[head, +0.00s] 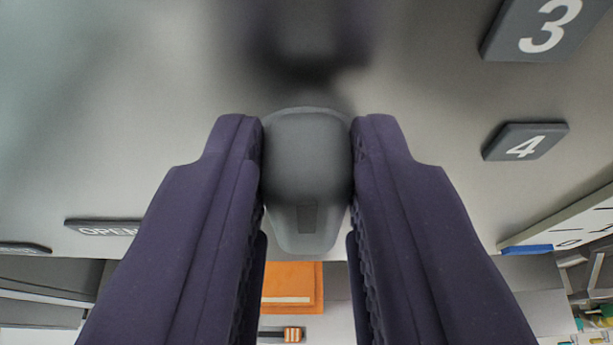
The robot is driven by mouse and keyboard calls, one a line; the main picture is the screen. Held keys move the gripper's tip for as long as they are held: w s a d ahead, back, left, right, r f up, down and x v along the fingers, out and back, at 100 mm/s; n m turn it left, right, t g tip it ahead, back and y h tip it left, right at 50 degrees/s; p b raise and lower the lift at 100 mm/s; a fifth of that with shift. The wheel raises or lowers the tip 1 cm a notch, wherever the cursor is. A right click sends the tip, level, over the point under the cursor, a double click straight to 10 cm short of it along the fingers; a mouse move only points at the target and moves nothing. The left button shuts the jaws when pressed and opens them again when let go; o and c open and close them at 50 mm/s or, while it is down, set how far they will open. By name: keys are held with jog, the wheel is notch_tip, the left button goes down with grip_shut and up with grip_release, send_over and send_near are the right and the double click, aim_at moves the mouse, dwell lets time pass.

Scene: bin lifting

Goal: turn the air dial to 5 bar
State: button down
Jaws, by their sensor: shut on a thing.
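A grey rounded knob (306,165) sits in the middle of the head view, in front of a pale grey panel (420,110). My gripper (306,160) has its two dark purple fingers on either side of the knob and is shut on it. The knob has a small dark rectangular mark low on its near face.
Dark plates numbered 3 (540,28) and 4 (525,142) are on the panel at right. A white board (570,218) is at the right edge. An orange object (292,286) shows below, beyond the panel's edge.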

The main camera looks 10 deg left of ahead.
jog(key=m+y+b, duration=0.1)
jog(key=b, duration=0.1)
jog(key=d+m+b, duration=0.1)
jog(key=b, duration=0.1)
jog(key=shift+d+f+m+y, duration=0.1)
jog(key=shift+f+m+y, duration=0.2)
jog(key=shift+f+y, duration=0.1)
jog(key=shift+d+f+m+t+y+b, duration=0.2)
jog(key=shift+f+m+t+y+b, duration=0.75)
jog(key=shift+m+b, duration=2.1)
jog(key=shift+d+f+m+t+y+b, duration=0.2)
jog(key=shift+f+m+t+y+b, duration=0.55)
jog(key=shift+m+b, duration=2.3)
jog(key=shift+d+f+m+t+y+b, duration=0.3)
jog(key=shift+f+m+t+b, duration=0.6)
jog(key=shift+m+t+b, duration=1.95)
jog(key=shift+a+m+g+p, duration=0.15)
jog(key=shift+m+g+p, duration=0.25)
jog(key=shift+m+g, duration=0.85)
jog(key=c, duration=0.9)
grip_release()
jog(key=shift+r, duration=0.1)
